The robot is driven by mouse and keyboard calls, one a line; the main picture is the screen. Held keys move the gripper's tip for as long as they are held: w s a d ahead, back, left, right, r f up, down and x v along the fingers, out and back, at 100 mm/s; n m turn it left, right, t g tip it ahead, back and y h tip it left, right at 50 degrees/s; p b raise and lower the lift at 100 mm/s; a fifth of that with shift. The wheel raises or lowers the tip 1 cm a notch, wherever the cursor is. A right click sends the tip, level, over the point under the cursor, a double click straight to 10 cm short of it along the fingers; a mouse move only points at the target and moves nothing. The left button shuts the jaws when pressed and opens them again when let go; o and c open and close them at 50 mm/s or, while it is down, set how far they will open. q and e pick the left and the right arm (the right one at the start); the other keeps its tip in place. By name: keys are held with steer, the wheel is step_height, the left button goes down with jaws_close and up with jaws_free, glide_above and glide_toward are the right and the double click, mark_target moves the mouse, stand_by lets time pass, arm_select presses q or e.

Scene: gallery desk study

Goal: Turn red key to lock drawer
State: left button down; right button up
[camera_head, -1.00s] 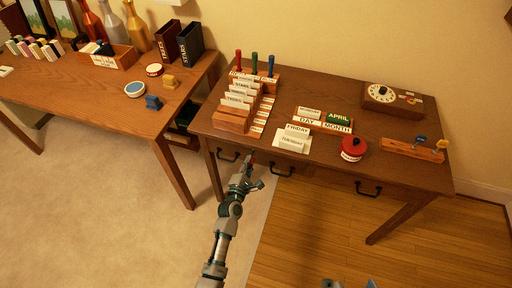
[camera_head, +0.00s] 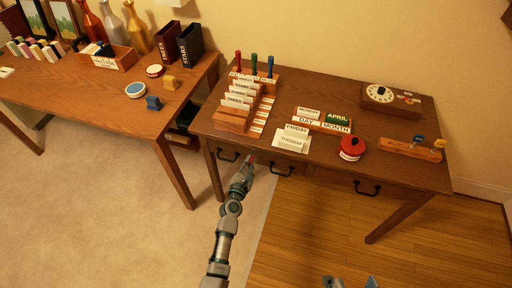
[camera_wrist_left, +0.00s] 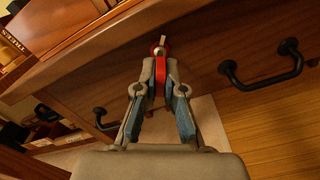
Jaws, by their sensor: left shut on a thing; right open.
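The red key (camera_wrist_left: 160,68) shows in the left wrist view, at the front of the desk. A small round metal piece (camera_wrist_left: 158,50) is at its far end, close to the drawer front. My left gripper (camera_wrist_left: 160,75) is shut on the red key, with one finger on each side of it. In the head view, my left gripper (camera_head: 247,167) is at the desk front, between two black drawer handles, and the key is mostly hidden there. The drawer front (camera_wrist_left: 200,60) looks closed. My right gripper (camera_head: 348,283) is open and empty at the bottom edge of the head view.
Black handles (camera_head: 281,170) and (camera_head: 367,188) stick out from the desk front. The desk top (camera_head: 330,90) holds card blocks, a red round tin (camera_head: 352,148), a dial box (camera_head: 392,99) and a wooden rack (camera_head: 410,150). A second table (camera_head: 90,100) stands at left.

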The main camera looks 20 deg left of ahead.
arm_select(q)
steer(key=shift+r, duration=0.15)
steer(key=shift+r+n, duration=0.1)
steer(key=shift+n, duration=1.4)
steer(key=shift+n+p, duration=0.45)
steer(key=shift+n, duration=1.05)
